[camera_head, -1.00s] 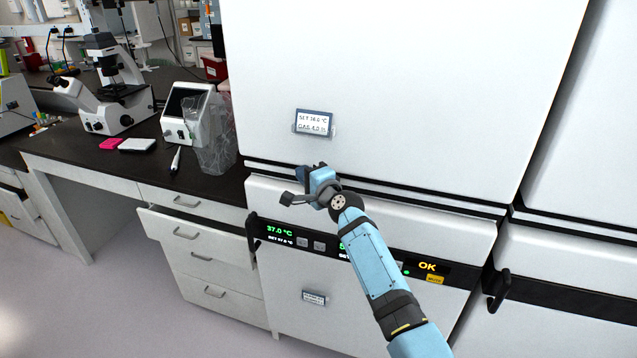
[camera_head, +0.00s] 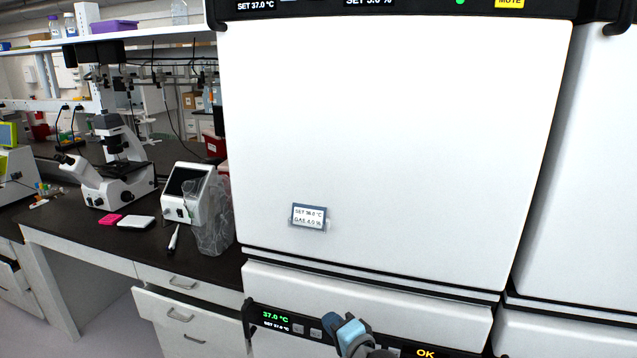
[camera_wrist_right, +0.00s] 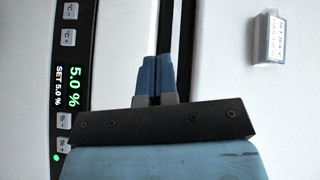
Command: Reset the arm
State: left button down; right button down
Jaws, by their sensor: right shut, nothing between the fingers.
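My right gripper (camera_head: 340,326) shows at the bottom of the head view, in front of the lower incubator's control panel (camera_head: 290,322). In the right wrist view its two blue fingers (camera_wrist_right: 155,75) are together, shut with nothing between them. They point at the dark gap between the panel and the white door above. Most of my right arm is below the head view's edge. My left gripper is in neither view.
A white upper incubator door (camera_head: 400,130) with a small label (camera_head: 308,217) fills the middle. To the left, a dark bench (camera_head: 70,232) holds a microscope (camera_head: 115,175), a white device (camera_head: 187,192) and a clear bag (camera_head: 213,225). An opened drawer (camera_head: 180,320) sticks out below.

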jog(key=s+d+f+n+g+h, duration=0.1)
jog(key=s+d+f+n+h, duration=0.15)
jog(key=s+d+f, duration=0.4)
jog(key=s+d+f+n+h, duration=0.2)
jog(key=s+d+f+n, duration=0.15)
jog(key=s+f, duration=0.65)
jog(key=s+d+n+g+h, duration=0.1)
jog(key=s+d+n, duration=0.2)
jog(key=s, duration=0.6)
jog(key=s+d+f+n+g+h, duration=0.1)
jog(key=s+d+n, duration=0.2)
jog(key=s, duration=0.7)
jog(key=shift+d+f, duration=0.3)
jog(key=shift+d, duration=0.45)
jog(key=shift+w, duration=0.1)
